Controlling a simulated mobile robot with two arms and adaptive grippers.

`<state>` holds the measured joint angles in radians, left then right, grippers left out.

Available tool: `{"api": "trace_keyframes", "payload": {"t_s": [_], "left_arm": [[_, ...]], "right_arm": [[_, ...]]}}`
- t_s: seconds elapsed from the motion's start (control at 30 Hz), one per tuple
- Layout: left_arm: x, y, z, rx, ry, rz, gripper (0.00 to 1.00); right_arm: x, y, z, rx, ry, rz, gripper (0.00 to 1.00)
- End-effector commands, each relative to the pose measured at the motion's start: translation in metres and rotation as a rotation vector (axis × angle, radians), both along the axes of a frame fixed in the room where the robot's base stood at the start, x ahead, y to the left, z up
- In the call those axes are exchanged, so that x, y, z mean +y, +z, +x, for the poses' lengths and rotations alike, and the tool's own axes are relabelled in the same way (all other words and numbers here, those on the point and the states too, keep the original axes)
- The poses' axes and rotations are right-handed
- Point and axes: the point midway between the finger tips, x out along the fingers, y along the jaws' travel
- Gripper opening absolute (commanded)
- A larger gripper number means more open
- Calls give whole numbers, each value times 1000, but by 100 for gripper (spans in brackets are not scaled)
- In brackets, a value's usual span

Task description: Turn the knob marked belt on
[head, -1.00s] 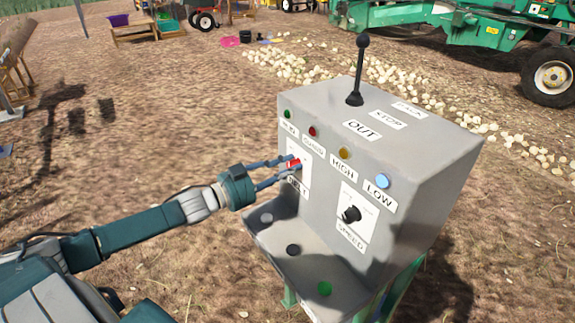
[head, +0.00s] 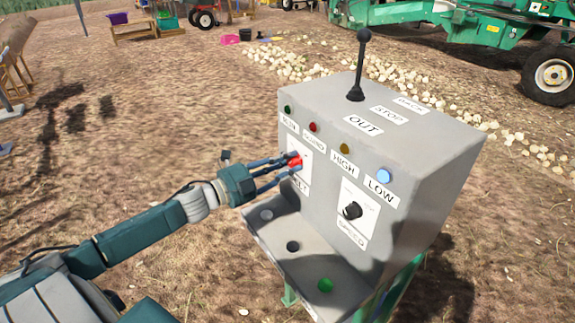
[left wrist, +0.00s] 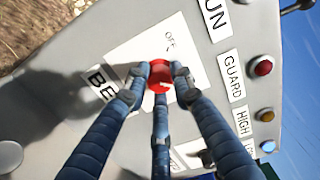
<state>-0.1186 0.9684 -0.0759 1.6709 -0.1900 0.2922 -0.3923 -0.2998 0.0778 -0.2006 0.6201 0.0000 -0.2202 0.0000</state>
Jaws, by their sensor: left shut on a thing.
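The red belt knob (head: 295,161) sits on a white plate on the front of the grey control box (head: 445,190). In the left wrist view the red knob (left wrist: 160,76) is between my fingertips, with the word OFF on the plate above it and a partly covered BELT label (left wrist: 102,82) beside it. My left gripper (head: 292,164) is shut on the knob; its blue fingers touch it from several sides in the left wrist view (left wrist: 158,84). The fingers hide part of the plate. My right gripper is not in view.
A black speed knob (head: 353,210) is lower right on the box. Small lamps, including a blue one (head: 384,175), line its upper front. A black lever (head: 357,70) stands on top. A ledge with round buttons, one green (head: 325,286), juts out below my gripper.

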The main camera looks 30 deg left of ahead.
Motion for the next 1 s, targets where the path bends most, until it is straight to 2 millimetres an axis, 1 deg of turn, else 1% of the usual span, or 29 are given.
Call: {"api": "trace_keyframes", "payload": {"t_s": [0.03,0.23,0.7,0.73,0.77,0.8,0.83,1.0], "left_arm": [[-3,1,-1,-11,-8,12,0],[-4,1,-1,-26,-8,55,0],[-4,-1,-2,-28,-10,65,0],[-4,-2,-2,-28,-10,65,28],[-5,-2,-2,-27,-10,66,34],[-4,-2,-2,-27,-10,66,42],[-4,-2,-2,-27,-9,66,43],[-2,-2,-1,-26,-5,66,43]], "right_arm": [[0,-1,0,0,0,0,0],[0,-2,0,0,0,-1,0],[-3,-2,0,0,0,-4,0],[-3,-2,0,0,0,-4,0],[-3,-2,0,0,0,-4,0],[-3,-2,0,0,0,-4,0],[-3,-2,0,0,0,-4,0],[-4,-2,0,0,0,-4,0]]}}
